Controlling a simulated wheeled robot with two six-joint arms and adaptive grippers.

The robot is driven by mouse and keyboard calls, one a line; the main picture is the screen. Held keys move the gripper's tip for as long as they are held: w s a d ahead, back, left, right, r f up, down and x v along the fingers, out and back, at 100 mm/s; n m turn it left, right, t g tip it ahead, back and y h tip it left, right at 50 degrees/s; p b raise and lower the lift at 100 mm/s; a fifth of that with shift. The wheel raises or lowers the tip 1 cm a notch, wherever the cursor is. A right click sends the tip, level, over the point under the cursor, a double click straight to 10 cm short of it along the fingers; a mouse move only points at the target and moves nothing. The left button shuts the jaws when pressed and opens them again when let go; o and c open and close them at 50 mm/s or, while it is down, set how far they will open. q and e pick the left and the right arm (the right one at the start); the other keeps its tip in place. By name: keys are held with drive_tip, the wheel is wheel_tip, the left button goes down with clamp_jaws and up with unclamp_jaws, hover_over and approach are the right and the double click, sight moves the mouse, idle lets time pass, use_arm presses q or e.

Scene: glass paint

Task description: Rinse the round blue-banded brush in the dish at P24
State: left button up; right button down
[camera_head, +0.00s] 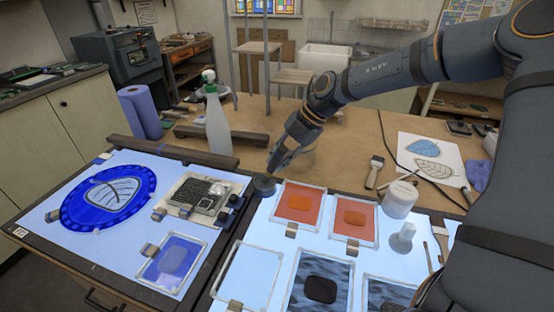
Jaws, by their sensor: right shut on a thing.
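My right gripper (279,163) reaches in from the upper right and points down at the left rim of the right light table. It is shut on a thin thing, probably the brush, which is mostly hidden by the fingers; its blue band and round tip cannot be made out. A small dark round dish (264,186) sits directly below the fingertips, near the gap between the two light tables. I cannot tell whether the held thing touches the dish or what the dish holds. No P24 label is readable. My left gripper is not in view.
Orange glass panes (300,203) lie right of the dish. A white spray bottle (216,120) stands behind it and a dark bar (222,135) lies behind. A white jar (400,199), a clear stopper-like piece (403,238) and a flat brush (375,170) are to the right.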

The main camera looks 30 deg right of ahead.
drive_tip(key=shift+a, duration=0.15)
drive_tip(key=shift+s+a+b, duration=0.15)
drive_tip(key=shift+a+b, duration=0.15)
drive_tip(key=shift+a, duration=0.3)
idle(0.6)
drive_tip(key=shift+d, duration=0.15)
drive_tip(key=shift+d, duration=0.25)
